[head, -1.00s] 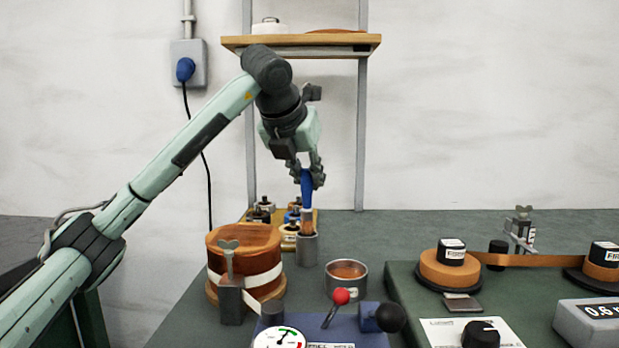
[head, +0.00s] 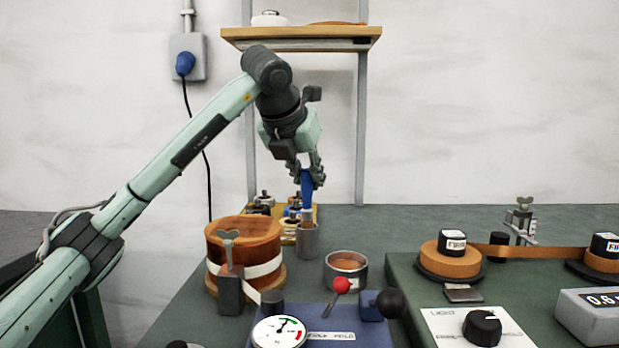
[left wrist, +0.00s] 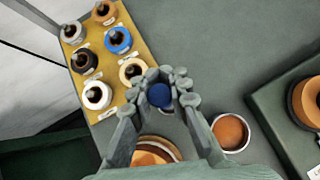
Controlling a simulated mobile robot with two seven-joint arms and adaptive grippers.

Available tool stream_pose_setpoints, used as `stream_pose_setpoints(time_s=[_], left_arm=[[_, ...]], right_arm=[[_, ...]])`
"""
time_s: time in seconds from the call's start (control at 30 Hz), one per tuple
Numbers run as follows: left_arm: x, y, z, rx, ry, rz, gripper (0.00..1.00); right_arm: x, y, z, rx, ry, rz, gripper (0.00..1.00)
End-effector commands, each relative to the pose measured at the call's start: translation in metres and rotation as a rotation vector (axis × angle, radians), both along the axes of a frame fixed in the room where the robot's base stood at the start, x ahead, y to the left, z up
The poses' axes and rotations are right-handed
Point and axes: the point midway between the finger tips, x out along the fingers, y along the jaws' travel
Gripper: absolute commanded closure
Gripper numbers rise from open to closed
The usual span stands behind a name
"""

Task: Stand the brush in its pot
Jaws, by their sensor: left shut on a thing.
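The brush has a blue handle (head: 307,185) and a pale ferrule at its lower end. It is upright, and its lower end is inside the mouth of the grey cylindrical pot (head: 307,241), so its bristles are hidden. My left gripper (head: 307,175) is above the pot, shut on the brush's handle. In the left wrist view the round blue end of the handle (left wrist: 159,95) shows between the fingertips, which hide the pot. My right gripper is in neither view.
A rack of several labelled spools (left wrist: 88,62) stands just behind the pot. A copper-coloured drum (head: 243,243) is at its left, and a round tin (head: 346,270) at its front right. A blue base with a red-knobbed lever (head: 341,285) is in front.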

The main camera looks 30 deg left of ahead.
Motion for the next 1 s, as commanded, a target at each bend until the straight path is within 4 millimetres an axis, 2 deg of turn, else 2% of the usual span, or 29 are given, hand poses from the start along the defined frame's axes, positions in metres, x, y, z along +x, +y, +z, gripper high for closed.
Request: stream_pose_setpoints(time_s=[0.4, 0.43, 0.63, 0.87, 0.97, 1.0], left_arm=[[0.0, 0.0001, -0.0021, 0.0, 0.0, 0.0, 1.0], [0.0, 0.0001, -0.0021, 0.0, 0.0, 0.0, 0.85], [0.0, 0.0002, -0.0021, 0.0, 0.0, 0.0, 0.6], [0.0, 0.0001, -0.0023, 0.0, 0.0, 0.0, 0.58], [0.0, 0.0001, -0.0021, 0.0, 0.0, 0.0, 0.45], [0.0, 0.0001, -0.0021, 0.0, 0.0, 0.0, 0.44]], right_arm=[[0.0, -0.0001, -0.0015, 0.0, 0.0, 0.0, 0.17], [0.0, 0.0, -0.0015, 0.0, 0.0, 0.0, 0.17], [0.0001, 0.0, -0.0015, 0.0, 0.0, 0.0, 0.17], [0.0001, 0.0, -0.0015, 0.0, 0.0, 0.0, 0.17], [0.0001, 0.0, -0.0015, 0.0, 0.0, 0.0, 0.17], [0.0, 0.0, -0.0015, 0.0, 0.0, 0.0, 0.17]])
